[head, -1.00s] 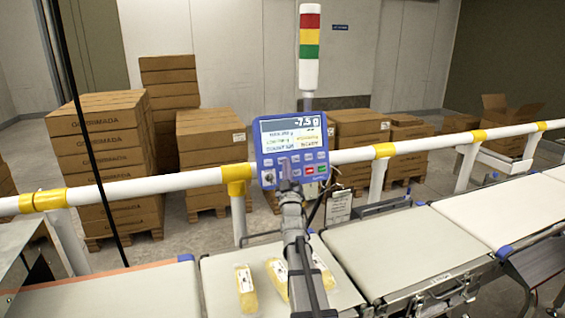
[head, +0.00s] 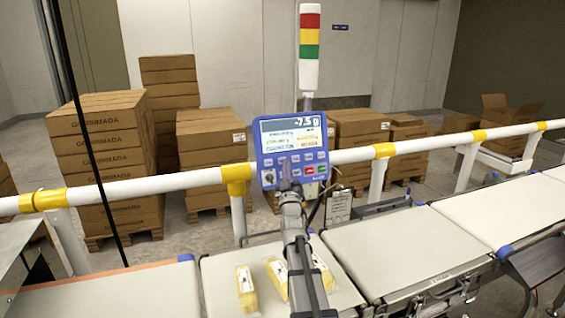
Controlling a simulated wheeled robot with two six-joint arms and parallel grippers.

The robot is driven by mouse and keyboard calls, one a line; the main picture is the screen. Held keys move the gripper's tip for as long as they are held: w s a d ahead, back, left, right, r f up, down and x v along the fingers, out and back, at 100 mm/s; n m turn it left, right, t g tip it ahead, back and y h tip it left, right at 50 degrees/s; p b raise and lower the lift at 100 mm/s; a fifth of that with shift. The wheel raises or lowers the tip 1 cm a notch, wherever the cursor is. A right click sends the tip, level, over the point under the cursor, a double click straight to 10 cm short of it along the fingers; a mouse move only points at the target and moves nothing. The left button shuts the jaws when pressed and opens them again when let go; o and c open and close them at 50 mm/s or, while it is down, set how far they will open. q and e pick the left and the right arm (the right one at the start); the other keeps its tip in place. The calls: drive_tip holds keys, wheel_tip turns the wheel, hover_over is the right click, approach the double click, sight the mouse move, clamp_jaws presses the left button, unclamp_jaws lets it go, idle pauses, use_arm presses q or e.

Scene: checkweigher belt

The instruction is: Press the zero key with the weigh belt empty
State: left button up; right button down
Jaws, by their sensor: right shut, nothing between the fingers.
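The blue checkweigher terminal (head: 293,150) stands behind the belts. Its screen (head: 291,134) shows a negative weight, about -7.5 g, with smaller lines too blurred to read. My right gripper (head: 286,170) is shut and empty, with its tips in front of the terminal's key rows. It hides some keys, and I cannot tell which key is the zero key or whether the tips touch one. The belt section in the middle (head: 405,250), which looks like the weigh belt, is bare. My left gripper is not in view.
Several yellow packs (head: 245,288) lie on the belt section to the left, partly behind my right arm. A white and yellow guard rail (head: 130,188) runs behind the belts. A signal tower (head: 309,50) rises behind the terminal. Stacked cartons (head: 100,150) stand beyond the rail.

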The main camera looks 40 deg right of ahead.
drive_tip(key=shift+w+d+f, duration=0.1)
drive_tip(key=shift+w, duration=0.3)
drive_tip(key=shift+w+d+f, duration=0.1)
drive_tip(key=shift+w, duration=0.25)
idle(0.6)
drive_tip(key=shift+s, duration=0.1)
drive_tip(key=shift+s+a+r, duration=0.15)
drive_tip(key=shift+s, duration=0.2)
drive_tip(key=shift+s+a+r, duration=0.1)
drive_tip(key=shift+s, duration=0.25)
drive_tip(key=s, duration=0.1)
drive_tip(key=s+a+r+p, duration=0.1)
drive_tip(key=s, duration=0.2)
drive_tip(key=shift+s+a+r, duration=0.15)
drive_tip(key=shift+s+a, duration=0.05)
drive_tip(key=shift+s, duration=0.05)
idle(0.4)
idle(0.6)
